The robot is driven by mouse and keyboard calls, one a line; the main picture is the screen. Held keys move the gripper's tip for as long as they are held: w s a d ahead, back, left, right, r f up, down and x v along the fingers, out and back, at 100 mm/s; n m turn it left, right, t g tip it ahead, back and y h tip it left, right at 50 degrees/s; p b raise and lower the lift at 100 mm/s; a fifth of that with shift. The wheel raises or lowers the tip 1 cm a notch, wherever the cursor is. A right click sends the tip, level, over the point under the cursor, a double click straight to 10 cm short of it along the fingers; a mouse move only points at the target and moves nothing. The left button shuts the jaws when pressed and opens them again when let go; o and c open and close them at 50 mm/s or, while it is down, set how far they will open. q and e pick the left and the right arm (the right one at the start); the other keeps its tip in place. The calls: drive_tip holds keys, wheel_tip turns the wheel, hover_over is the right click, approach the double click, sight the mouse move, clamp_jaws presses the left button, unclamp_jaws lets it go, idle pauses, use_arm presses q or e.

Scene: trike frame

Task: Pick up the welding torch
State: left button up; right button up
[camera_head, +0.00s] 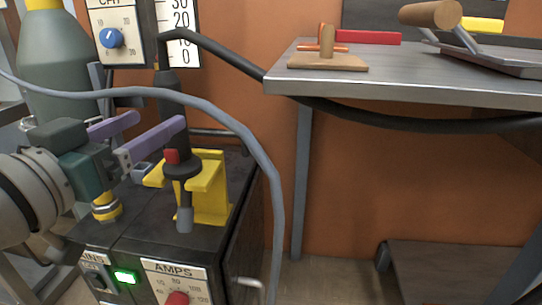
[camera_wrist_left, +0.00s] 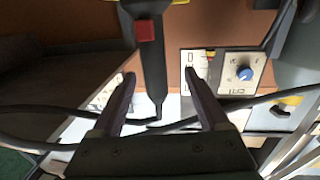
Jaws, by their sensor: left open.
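The welding torch (camera_head: 172,100) stands upright, nozzle down, in a yellow holder (camera_head: 212,190) on top of the dark welding machine. It has a black handle, a red trigger and a grey nozzle tip. My left gripper (camera_head: 160,119) comes in from the left at handle height, its purple fingers open. The near finger crosses in front of part of the handle. In the left wrist view the torch (camera_wrist_left: 152,65) shows between the two open fingertips, nearer the left one. Contact cannot be seen. My right gripper is not in view.
A black hose runs from the torch top toward a metal table (camera_head: 400,95). A grey hose (camera_head: 255,150) arcs over the machine. A gas cylinder (camera_head: 60,65) stands behind on the left.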

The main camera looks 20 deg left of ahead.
sight(162, 120)
use_arm(q)
drive_tip(key=w+b, duration=0.1)
drive_tip(key=w, duration=0.1)
drive_tip(key=shift+w+a, duration=0.1)
drive_tip(key=shift+w, duration=0.25)
drive_tip(key=shift+w+f+b, duration=0.15)
drive_tip(key=shift+w+b, duration=0.15)
drive_tip(key=shift+w, duration=0.05)
drive_tip(key=w, duration=0.1)
drive_tip(key=w+b, duration=0.2)
drive_tip(key=shift+w+d+f, duration=0.1)
drive_tip(key=shift+w+d, duration=0.1)
drive_tip(key=shift+d, duration=0.05)
drive_tip(key=shift+w, duration=0.5)
drive_tip(key=shift+s, duration=0.1)
drive_tip(key=shift+c, duration=0.5)
clamp_jaws()
drive_tip(key=shift+r, duration=0.2)
